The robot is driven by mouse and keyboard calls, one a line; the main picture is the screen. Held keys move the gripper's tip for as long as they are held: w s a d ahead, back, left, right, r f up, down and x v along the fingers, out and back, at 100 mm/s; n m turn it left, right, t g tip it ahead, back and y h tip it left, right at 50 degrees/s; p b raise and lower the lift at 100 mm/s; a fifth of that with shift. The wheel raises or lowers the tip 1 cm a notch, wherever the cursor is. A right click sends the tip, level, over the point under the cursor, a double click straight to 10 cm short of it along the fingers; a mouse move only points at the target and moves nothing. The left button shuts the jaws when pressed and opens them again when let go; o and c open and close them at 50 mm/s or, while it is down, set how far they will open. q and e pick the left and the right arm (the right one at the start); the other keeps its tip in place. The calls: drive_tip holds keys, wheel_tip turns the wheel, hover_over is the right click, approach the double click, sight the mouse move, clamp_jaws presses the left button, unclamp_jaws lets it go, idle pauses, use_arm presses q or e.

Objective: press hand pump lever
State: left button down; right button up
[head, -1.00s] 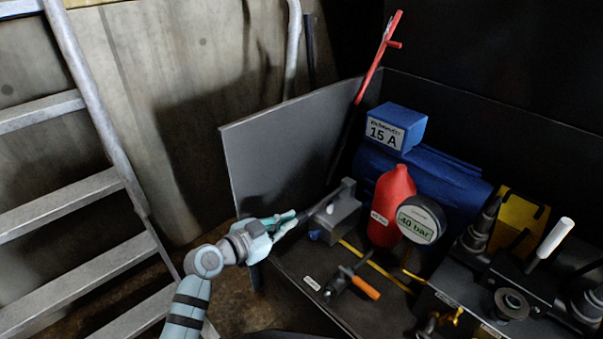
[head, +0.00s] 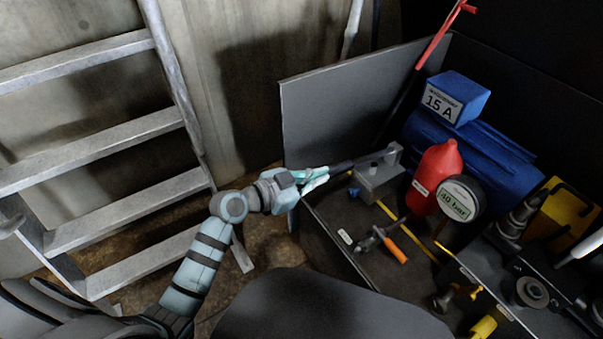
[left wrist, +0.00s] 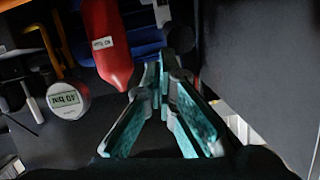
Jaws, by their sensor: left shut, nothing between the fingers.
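The hand pump (head: 378,180) is a grey block on the dark bench, just left of the red bottle. Its dark lever (head: 345,166) appears to run out to the left from the top of the block, nearly level in the head view. My left gripper (head: 322,176), with teal fingers, is at the outer end of this lever, close to it or touching; I cannot tell which. The gripper is shut and empty. In the left wrist view its fingers (left wrist: 157,82) converge, with a dark round part just beyond the tips. My right gripper is out of view.
A red bottle (head: 437,178), a round gauge (head: 461,198) and a blue motor (head: 495,165) stand right of the pump. An orange-handled valve (head: 395,250) lies in front. A grey upright panel (head: 335,110) stands behind my gripper. A metal ladder (head: 120,145) is at the left.

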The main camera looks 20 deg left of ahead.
use_arm(q)
drive_tip(key=v, duration=0.5)
drive_tip(key=shift+a+f+p, duration=0.1)
drive_tip(key=shift+a+p, duration=0.05)
drive_tip(key=shift+p, duration=0.15)
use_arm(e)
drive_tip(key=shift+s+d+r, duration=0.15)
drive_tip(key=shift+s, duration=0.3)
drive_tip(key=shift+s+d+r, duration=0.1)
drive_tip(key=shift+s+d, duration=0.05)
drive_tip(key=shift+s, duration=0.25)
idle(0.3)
